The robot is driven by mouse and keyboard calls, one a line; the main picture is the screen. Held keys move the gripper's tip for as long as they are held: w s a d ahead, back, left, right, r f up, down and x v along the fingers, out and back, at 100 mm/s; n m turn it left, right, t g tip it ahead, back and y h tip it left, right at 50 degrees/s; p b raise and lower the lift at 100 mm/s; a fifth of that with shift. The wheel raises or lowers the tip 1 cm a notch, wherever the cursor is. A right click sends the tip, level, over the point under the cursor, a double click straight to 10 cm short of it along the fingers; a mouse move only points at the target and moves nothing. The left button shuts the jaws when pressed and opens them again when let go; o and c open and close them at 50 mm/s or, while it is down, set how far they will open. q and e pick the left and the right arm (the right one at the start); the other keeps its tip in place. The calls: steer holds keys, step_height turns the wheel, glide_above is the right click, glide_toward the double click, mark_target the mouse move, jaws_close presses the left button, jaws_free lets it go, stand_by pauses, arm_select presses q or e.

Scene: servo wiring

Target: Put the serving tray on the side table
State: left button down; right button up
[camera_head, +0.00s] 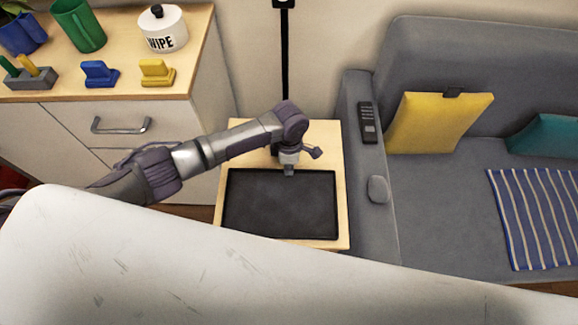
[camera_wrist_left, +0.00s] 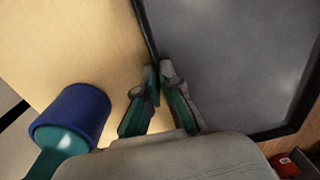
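The serving tray (camera_head: 280,208) is black, flat and rectangular with a raised rim. It lies level over the pale wooden side table (camera_head: 240,138) and covers most of its top. My left gripper (camera_head: 289,171) points down at the tray's back rim in the head view. In the left wrist view the fingers (camera_wrist_left: 160,72) are close together, one on each side of the tray's dark rim (camera_wrist_left: 146,30), and appear shut on it. The table top (camera_wrist_left: 75,45) shows beside the rim there. I cannot tell whether the tray fully touches the table. My right gripper is not in view.
The grey sofa (camera_head: 360,190) stands close at the table's right, with a remote (camera_head: 368,122) on its arm. A white cabinet (camera_head: 195,135) stands at the left, bearing mugs, a wipe canister (camera_head: 163,30) and small holders. A black vertical strip (camera_head: 285,65) runs behind the table.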

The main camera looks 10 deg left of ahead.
arm_select(q)
steer(key=c, duration=1.8)
jaws_free()
steer(key=shift+f, duration=0.15)
steer(key=o, duration=0.5)
steer(key=shift+w+r+p, duration=0.15)
steer(key=shift+r+p, duration=0.4)
steer(key=shift+r, duration=2.55)
steer(key=shift+w+r+p, duration=0.1)
steer(key=shift+r+p, duration=0.45)
steer(key=shift+r, duration=2.55)
